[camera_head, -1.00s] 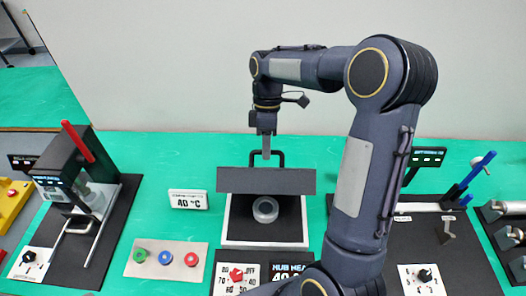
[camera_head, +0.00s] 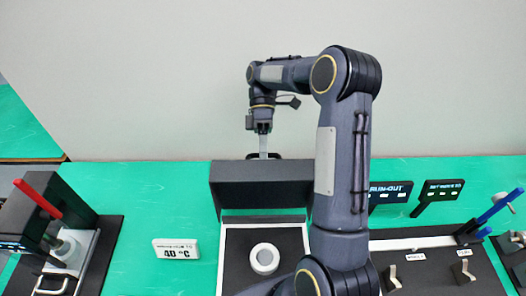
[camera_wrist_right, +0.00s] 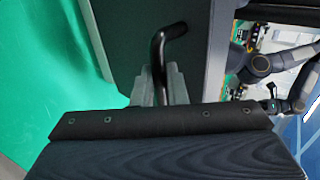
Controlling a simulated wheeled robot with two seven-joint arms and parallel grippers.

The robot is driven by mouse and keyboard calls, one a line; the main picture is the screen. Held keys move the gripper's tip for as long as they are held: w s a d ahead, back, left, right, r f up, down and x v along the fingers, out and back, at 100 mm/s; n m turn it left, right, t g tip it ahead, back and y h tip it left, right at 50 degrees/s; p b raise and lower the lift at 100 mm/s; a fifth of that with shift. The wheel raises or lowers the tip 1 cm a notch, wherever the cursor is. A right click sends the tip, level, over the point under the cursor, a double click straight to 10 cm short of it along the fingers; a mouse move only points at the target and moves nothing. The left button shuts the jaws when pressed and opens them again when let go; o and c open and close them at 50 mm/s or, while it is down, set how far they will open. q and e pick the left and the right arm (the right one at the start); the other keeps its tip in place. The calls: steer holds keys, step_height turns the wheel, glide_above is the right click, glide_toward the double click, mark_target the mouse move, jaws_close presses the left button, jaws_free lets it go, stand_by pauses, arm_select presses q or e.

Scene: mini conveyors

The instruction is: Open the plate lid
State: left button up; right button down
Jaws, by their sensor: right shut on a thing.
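The plate lid (camera_head: 262,188) is a dark panel raised at the back of the plate. Below it, the plate (camera_head: 235,262) has a white border and a dark surface, and a silver ring (camera_head: 264,257) sits on it. The lid's black bar handle (camera_wrist_right: 157,52) shows in the right wrist view. My right gripper (camera_head: 263,152) reaches the handle behind the lid's top edge and is shut on it. In the right wrist view the fingers (camera_wrist_right: 158,88) are partly hidden behind the dark wrist body. My left gripper is not in view.
A 40 °C sign (camera_head: 175,249) stands left of the plate. A press with a red lever (camera_head: 38,198) is at far left, and a fixture with a blue lever (camera_head: 508,196) at far right. My right arm covers the area right of the plate.

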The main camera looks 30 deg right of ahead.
steer(key=shift+w+d+f+g, duration=0.2)
steer(key=shift+f+g, duration=0.1)
steer(key=shift+f, duration=0.2)
steer(key=c, duration=1.8)
jaws_free()
steer(key=o, duration=0.3)
steer(key=shift+w+d, duration=0.1)
steer(key=shift+w, duration=0.15)
steer(key=shift+o, duration=0.2)
steer(key=shift+r, duration=0.15)
steer(key=shift+s+r, duration=0.1)
